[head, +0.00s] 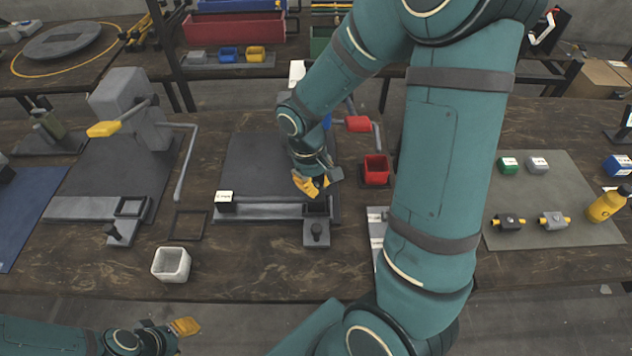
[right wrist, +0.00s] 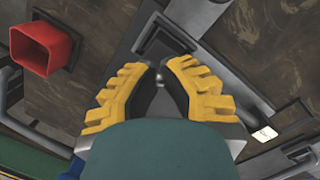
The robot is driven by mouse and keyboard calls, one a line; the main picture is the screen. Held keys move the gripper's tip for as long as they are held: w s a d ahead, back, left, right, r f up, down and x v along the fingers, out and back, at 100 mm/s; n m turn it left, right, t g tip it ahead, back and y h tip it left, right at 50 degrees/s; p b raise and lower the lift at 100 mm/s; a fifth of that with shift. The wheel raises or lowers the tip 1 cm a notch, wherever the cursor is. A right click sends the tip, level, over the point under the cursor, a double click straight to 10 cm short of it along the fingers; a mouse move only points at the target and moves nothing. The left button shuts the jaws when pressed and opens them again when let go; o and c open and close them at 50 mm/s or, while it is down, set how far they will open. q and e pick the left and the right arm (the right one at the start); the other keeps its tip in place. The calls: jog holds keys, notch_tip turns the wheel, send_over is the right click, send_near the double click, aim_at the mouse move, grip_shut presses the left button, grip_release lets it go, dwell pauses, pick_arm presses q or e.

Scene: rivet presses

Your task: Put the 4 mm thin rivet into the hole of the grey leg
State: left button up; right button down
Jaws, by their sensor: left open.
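A long grey bar, which looks like the grey leg (head: 265,211), lies along the front of the middle press's dark plate; its right end meets a square dark frame. The bar and frame also show in the right wrist view, just beyond my fingertips. My right gripper (head: 318,187) is over the bar's right end. Its yellow fingers (right wrist: 160,76) nearly meet around a small shiny round tip, which looks like the thin rivet (right wrist: 159,79). Its size cannot be read, and the hole cannot be made out. My left gripper (head: 184,327) is open at the bottom left, away from the press.
A red cup (head: 375,172) stands right of the press and a white-grey cup (head: 171,264) front left. A grey press (head: 125,105) with a yellow-tipped lever stands left. A mat (head: 560,190) with small parts and a yellow bottle (head: 606,206) is at right.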

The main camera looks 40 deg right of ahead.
jog(key=shift+f+b, duration=1.05)
jog(key=shift+f, duration=0.35)
jog(key=c, duration=1)
grip_release()
jog(key=shift+c, duration=0.2)
notch_tip(320, 180, up, 12)
jog(key=w, duration=0.1)
jog(key=shift+w+a, duration=0.25)
jog(key=shift+a, duration=0.2)
